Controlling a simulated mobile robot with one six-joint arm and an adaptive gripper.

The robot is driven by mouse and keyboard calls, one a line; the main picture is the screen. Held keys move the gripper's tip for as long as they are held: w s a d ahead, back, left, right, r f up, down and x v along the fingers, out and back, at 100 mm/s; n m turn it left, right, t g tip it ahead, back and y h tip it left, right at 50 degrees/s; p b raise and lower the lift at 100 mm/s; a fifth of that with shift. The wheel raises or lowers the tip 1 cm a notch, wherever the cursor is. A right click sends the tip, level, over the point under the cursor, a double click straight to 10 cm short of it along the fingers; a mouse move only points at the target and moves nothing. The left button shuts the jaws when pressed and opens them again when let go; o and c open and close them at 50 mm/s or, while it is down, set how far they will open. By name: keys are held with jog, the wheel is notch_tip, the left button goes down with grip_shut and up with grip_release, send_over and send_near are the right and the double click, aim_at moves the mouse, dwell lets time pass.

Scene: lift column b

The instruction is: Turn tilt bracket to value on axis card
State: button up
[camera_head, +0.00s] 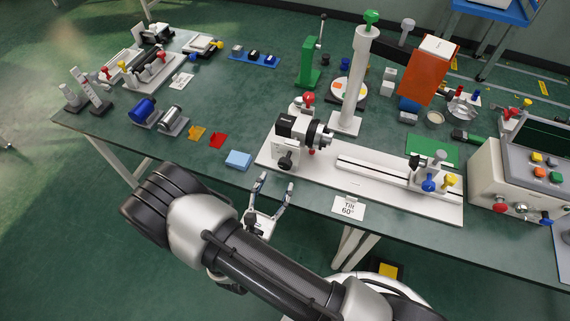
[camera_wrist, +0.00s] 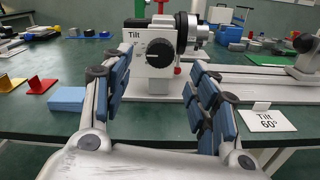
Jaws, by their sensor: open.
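The tilt bracket (camera_head: 287,152) stands at the left end of a white base plate, carrying a black and silver cylindrical device (camera_head: 304,131). In the wrist view its white face, marked "Tilt", has a round black knob (camera_wrist: 159,53) with a white pointer mark. My gripper (camera_head: 272,183) is open and empty in front of the bracket. In the wrist view its blue-padded fingers (camera_wrist: 160,88) stand either side of the knob, apart from it.
A rail (camera_head: 378,173) runs right along the base plate to a small carriage with blue and yellow knobs (camera_head: 431,181). A light blue block (camera_head: 238,159) lies left of the bracket. A white column (camera_head: 354,80) rises behind. A control box (camera_head: 523,175) stands at the right.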

aim_at(284, 166)
jog(key=b+x, duration=0.1)
jog(key=x, duration=0.8)
jog(key=shift+c, duration=0.4)
grip_shut()
